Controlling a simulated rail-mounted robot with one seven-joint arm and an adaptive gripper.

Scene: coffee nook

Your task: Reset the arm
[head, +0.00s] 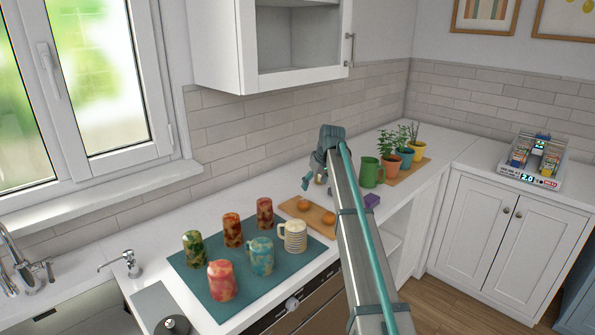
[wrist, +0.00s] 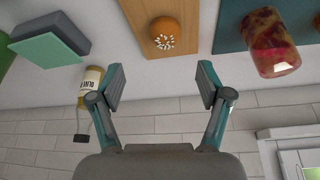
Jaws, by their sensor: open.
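My gripper (wrist: 161,84) is open in the wrist view, with nothing between its two fingers. The tiled wall lies beyond the fingers in that picture. In the head view my gripper (head: 310,182) hangs at the far end of my arm, above the back of the counter near the wooden board (head: 317,224). The arm hides part of the counter there. In the wrist view an orange round item (wrist: 165,33) sits on the board (wrist: 141,15), apart from the fingers.
Several mugs, including a red one (head: 222,281), stand on a teal mat (head: 196,276). A bottle (wrist: 88,88) and a grey-and-teal block (wrist: 49,44) show in the wrist view. A green mug (head: 369,172) and potted plants (head: 405,155) stand right of my arm. A wall cabinet (head: 277,45) hangs above.

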